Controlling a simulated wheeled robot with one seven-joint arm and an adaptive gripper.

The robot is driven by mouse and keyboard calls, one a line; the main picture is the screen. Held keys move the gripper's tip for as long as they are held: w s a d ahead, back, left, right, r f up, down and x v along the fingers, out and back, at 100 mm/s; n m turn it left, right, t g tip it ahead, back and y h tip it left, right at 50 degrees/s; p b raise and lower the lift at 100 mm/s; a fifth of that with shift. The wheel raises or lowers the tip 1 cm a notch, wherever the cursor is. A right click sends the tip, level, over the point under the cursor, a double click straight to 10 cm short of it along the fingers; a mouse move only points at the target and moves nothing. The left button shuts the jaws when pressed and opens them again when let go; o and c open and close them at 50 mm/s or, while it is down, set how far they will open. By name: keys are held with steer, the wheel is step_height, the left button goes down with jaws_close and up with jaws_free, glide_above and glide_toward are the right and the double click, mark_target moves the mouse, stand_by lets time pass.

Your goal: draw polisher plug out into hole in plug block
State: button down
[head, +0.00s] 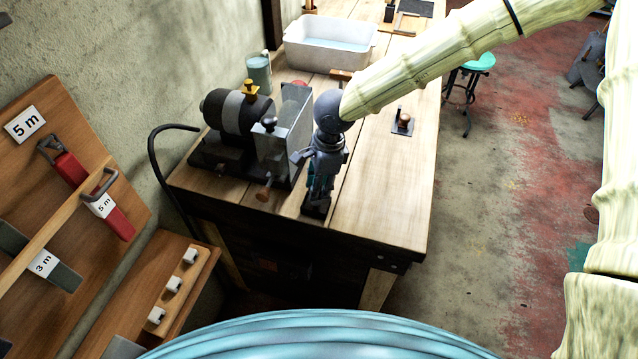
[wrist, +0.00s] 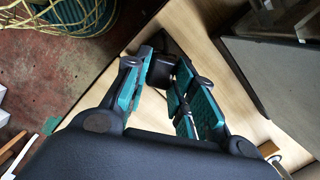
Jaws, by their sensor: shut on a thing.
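My gripper (head: 318,190) points down over the front edge of the workbench, just right of the polisher. In the wrist view its teal-padded fingers (wrist: 160,88) close on a small dark block (wrist: 161,69), which could be the polisher plug. In the head view a dark piece (head: 315,209) shows at the fingertips, low over the bench top; whether it touches the wood is unclear. The polisher (head: 232,112) is a black motor with a grey band. A small dark plate with a wooden-topped knob (head: 402,121) lies farther back. I cannot pick out the plug block's hole.
A black cord (head: 152,155) loops down at the bench's left side. A white basin (head: 330,45) and a mug (head: 259,72) stand farther back.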

steer(key=shift+f, duration=0.75)
stand_by(0.3)
steer(key=shift+w+f, duration=0.1)
steer(key=shift+f, duration=0.4)
steer(key=c, duration=1.1)
jaws_free()
steer(key=shift+r, duration=0.1)
step_height(320, 180, up, 16)
steer(key=d+p, duration=0.1)
steer(key=p, duration=0.4)
steer(key=shift+d, duration=0.4)
steer(key=shift+w, duration=0.1)
